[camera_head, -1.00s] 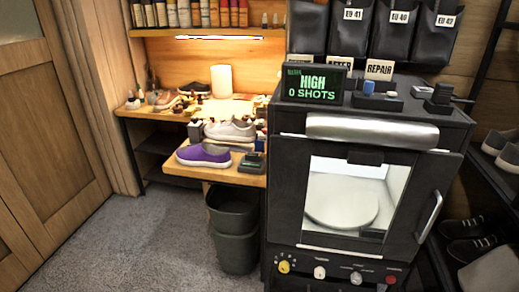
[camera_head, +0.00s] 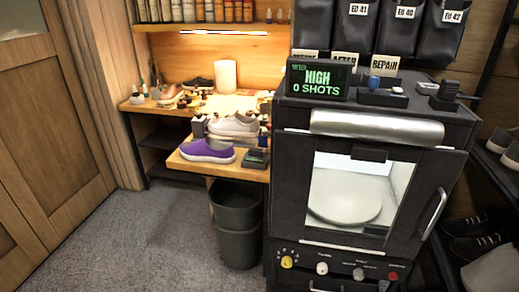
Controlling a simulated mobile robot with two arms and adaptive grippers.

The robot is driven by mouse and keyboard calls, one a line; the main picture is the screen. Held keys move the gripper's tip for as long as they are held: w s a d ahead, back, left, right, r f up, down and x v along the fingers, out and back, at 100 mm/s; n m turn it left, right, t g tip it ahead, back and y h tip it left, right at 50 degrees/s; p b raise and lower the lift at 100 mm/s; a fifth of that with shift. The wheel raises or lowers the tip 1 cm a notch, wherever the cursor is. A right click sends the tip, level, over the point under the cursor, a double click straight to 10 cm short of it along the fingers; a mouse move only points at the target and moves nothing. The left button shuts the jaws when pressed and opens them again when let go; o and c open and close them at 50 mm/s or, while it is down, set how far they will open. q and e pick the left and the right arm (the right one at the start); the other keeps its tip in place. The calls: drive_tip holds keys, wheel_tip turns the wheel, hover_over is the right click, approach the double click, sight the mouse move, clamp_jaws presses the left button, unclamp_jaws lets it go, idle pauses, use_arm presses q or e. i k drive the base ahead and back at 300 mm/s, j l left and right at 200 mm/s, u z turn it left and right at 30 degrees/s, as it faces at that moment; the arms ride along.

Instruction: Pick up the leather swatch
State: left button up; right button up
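I cannot make out the leather swatch among the small items on the cluttered workbench (camera_head: 170,106) at the left back. A purple sneaker (camera_head: 207,151) sits on a lower shelf at the bench's front, with a light grey shoe (camera_head: 233,125) just behind it. Neither of my grippers shows in the head view.
A black cabinet (camera_head: 290,190) with a glass door and a round white turntable (camera_head: 345,200) stands at the right. A display (camera_head: 318,80) on top reads "HIGH 0 SHOTS". A dark bin (camera_head: 237,215) stands below the bench. Grey carpet (camera_head: 130,250) at the left is clear.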

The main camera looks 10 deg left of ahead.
sight(263, 141)
drive_tip(key=z, duration=0.3)
drive_tip(key=i+j+z, duration=0.1)
drive_tip(key=j+z, duration=1.6)
